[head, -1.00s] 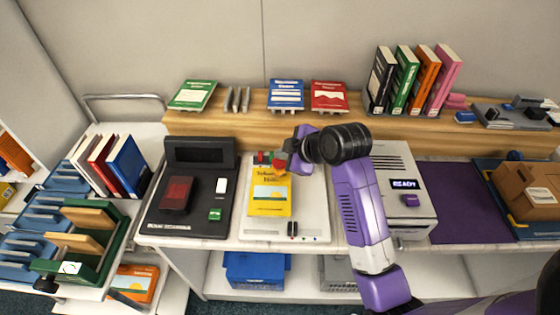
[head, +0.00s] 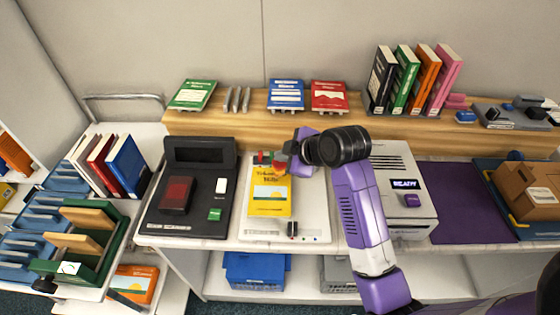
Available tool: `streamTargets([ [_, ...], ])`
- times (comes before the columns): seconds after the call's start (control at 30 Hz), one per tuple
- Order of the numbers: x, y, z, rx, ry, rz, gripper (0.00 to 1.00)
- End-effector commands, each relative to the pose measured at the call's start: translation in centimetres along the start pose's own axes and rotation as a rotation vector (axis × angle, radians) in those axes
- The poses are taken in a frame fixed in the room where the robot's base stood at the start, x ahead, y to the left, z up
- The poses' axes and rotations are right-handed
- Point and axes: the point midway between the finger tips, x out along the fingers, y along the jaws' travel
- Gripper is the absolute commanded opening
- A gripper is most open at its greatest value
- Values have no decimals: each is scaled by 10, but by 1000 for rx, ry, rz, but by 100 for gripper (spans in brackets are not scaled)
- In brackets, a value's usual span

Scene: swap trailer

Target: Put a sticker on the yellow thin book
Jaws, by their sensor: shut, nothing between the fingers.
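My gripper (head: 284,168) is over the top right corner of the book. Its fingers are small and partly hidden by my wrist; it looks shut and empty. I cannot tell whether it touches the book. I cannot make out a sticker on the cover for sure.
A black device (head: 190,185) stands to the left and a grey-white machine with a lit display (head: 404,184) to the right. Behind, a wooden shelf holds green, blue and red books (head: 329,95) and several upright books. A purple mat (head: 465,200) is bare.

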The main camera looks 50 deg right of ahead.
Motion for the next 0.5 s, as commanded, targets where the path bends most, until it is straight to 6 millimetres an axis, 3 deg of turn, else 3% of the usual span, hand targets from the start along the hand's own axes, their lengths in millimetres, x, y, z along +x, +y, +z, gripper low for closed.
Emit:
streamTargets([
  [0.5, 4, -4, 4, 0, -1, -1, 0],
])
